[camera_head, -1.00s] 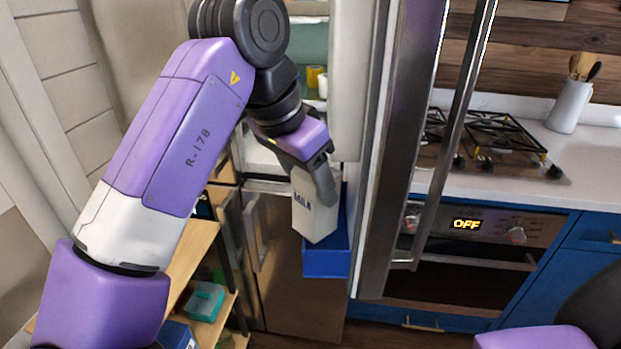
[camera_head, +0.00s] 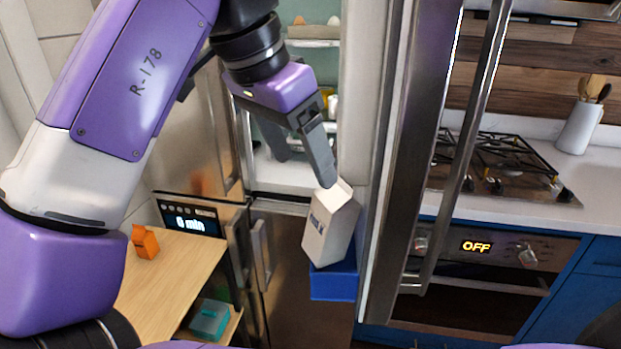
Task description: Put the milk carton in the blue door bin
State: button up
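The white milk carton (camera_head: 329,232) stands at the blue door bin (camera_head: 334,284), on the inner side of the open fridge door. It leans slightly in the picture, and its lower end overlaps the bin's top. I cannot tell how deep it sits in the bin. My gripper (camera_head: 306,172) is above and to the left of the carton, with its two fingers spread and nothing between them. One fingertip is close to the carton's top; I cannot tell if it touches.
The open fridge door (camera_head: 395,165) with its long handle stands right of the bin. Fridge shelves (camera_head: 315,43) are behind my gripper. A wooden shelf (camera_head: 180,275) with a small orange carton (camera_head: 145,242) is at lower left. The oven and stove are at right.

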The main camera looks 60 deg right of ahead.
jog(key=shift+v, duration=1.05)
